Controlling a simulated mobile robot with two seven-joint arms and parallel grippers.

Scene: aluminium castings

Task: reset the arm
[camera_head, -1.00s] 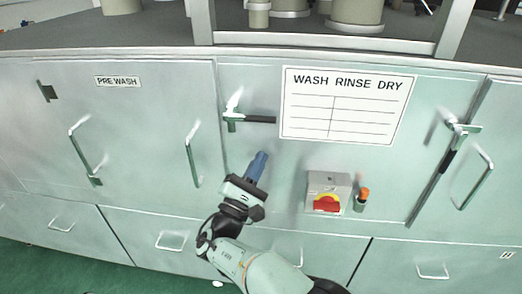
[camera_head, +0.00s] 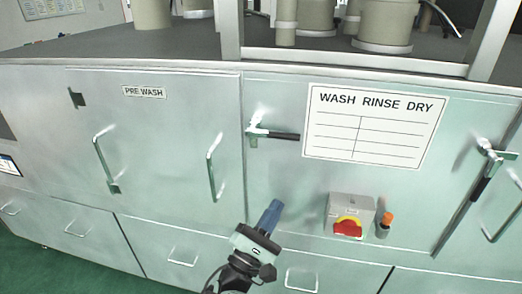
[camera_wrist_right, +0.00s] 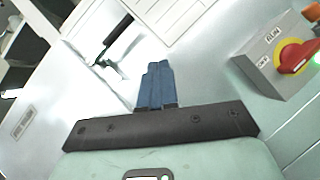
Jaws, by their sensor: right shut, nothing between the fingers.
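My right gripper (camera_head: 271,214) is in front of the pale green machine front, below the black-handled latch (camera_head: 272,134). Its blue fingers are together with nothing between them. In the right wrist view the shut fingers (camera_wrist_right: 154,84) point toward the panel, with the latch handle (camera_wrist_right: 118,30) beyond them on the left. The gripper looks apart from the latch. My left gripper is not in view.
A grey box with a red and yellow switch (camera_head: 350,216) and an orange-topped button (camera_head: 385,222) are right of the gripper. Door handles (camera_head: 213,166) stick out on the left. A "WASH RINSE DRY" sign (camera_head: 372,126) is above right.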

